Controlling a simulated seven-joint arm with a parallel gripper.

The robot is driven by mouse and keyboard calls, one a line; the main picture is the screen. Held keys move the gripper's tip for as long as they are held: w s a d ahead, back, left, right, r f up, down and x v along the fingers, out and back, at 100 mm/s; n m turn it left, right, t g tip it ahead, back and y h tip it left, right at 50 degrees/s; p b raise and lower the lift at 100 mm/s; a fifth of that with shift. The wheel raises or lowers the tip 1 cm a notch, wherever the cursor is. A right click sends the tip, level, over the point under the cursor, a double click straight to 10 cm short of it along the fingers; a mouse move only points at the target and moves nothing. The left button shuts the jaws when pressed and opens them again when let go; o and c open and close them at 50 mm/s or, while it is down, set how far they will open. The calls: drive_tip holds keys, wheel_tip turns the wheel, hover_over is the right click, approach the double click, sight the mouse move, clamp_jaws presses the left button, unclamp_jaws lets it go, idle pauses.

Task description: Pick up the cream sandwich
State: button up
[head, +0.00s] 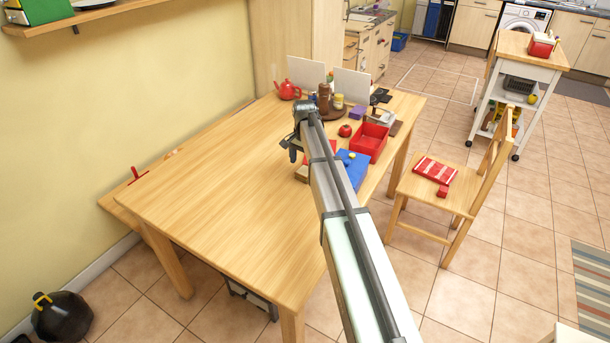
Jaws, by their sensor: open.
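My gripper (294,155) hangs over the wooden table (220,170), near the table's middle right. It is small in the head view, open, and I see nothing held in it. I cannot make out a cream sandwich. My arm crosses the table's right part and hides some of what lies there. Beside and partly behind the arm are a blue object (353,170) and a red open box (369,140).
A tomato (345,130), a purple block (357,112), brown bottles (324,98) and a red teapot (288,90) stand toward the table's far end. A chair (440,190) with a red striped cloth stands at right. The table's left half is clear.

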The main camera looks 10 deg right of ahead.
sight(305, 171)
wheel_tip(305, 171, down, 5)
drive_tip(key=shift+w+d, duration=0.1)
drive_tip(key=shift+d, duration=0.05)
drive_tip(key=c, duration=1.1)
